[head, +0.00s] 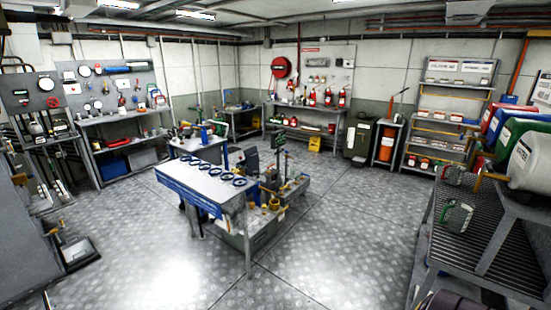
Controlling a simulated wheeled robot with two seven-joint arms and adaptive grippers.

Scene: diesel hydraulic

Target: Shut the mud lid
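Neither of my grippers is in view. I cannot pick out the mud lid for certain, and no label I can read names it. A dark green box-like unit (358,138) with a dark top stands at the back right wall. It is too small in view to tell whether its top is a lid, or open or shut.
A workbench (198,176) with a row of dark rings stands mid-room, beside a low machine (262,222). Shelves (445,118) line the back right. A slatted rack (478,225) holding drums (535,158) stands at right. The metal floor (345,235) is clear in front.

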